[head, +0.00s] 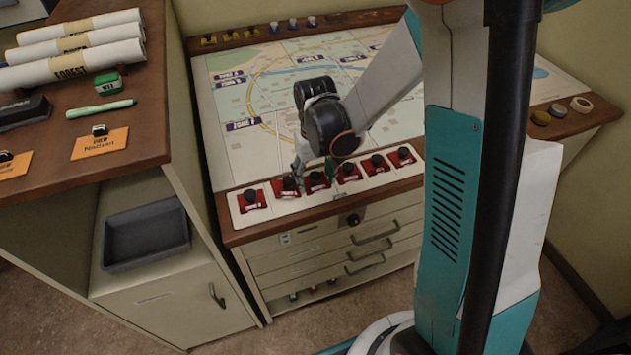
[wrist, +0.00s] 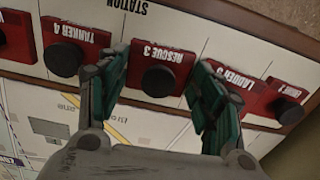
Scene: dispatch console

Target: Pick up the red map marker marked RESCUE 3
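The red map marker RESCUE 3 (wrist: 176,58) has a dark round knob and sits on the white station strip, its label upside down in the wrist view. It also shows in the head view (head: 318,184), third from the left in the row. My gripper (wrist: 162,70) is open, with one green finger on each side of this marker. The knob lies between the fingers with gaps beside it. In the head view my gripper (head: 313,171) points down at the row. Whether the fingertips touch the marker's sides cannot be told.
TANKER 4 (wrist: 64,50) and LADDER 2 (wrist: 229,94) stand close on either side, near the fingers. ENGINE 1 (wrist: 287,99) is beyond LADDER 2. The map (head: 235,105) lies behind the strip. Drawers (head: 330,250) are below the console's front edge.

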